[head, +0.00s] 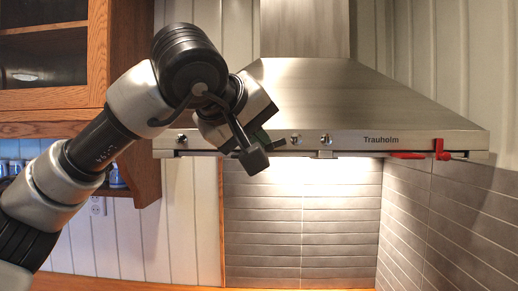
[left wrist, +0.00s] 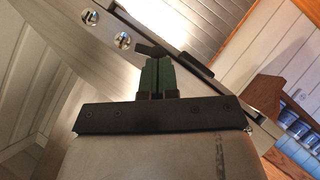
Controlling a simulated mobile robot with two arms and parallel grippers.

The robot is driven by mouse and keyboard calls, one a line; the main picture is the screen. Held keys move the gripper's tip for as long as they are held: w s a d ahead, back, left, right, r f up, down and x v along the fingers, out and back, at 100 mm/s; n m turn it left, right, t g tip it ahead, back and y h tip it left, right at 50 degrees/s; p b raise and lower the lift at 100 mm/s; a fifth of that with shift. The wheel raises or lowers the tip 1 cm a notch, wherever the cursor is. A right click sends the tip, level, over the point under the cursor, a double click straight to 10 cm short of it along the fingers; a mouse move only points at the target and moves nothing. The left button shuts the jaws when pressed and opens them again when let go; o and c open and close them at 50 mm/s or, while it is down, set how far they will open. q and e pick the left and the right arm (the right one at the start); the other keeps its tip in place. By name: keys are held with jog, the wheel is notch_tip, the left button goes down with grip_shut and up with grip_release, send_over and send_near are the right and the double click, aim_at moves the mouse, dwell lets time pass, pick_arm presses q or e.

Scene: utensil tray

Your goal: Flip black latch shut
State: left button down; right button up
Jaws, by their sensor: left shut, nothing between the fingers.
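My left gripper (head: 268,139) is in front of the lower front edge of the range hood in the head view. In the left wrist view its green fingers (left wrist: 155,76) are together and empty. A short black piece (left wrist: 149,48), which looks like part of the black latch, shows right at the fingertips; whether they touch it I cannot tell. A dark bar (left wrist: 194,64) lies along the hood's edge beside it. In the head view my wrist and gripper cover that stretch of the hood, so I cannot make out the black latch there. My right gripper is not in view.
The steel hood (head: 330,90) has round knobs on its front. A red latch (head: 442,150) with a red bar (head: 407,155) is at its right end. A wooden cabinet (head: 135,60) stands close at left. The space below the hood is free.

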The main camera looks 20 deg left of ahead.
pick_arm(q)
jog(key=shift+a+f+n+t+h+b, duration=0.1)
jog(key=shift+f+n+t+h+b, duration=0.75)
jog(key=shift+b, duration=0.95)
jog(key=shift+r+n, duration=0.2)
jog(key=shift+n, duration=0.05)
jog(key=shift+r+p, duration=0.75)
jog(key=shift+r, duration=0.05)
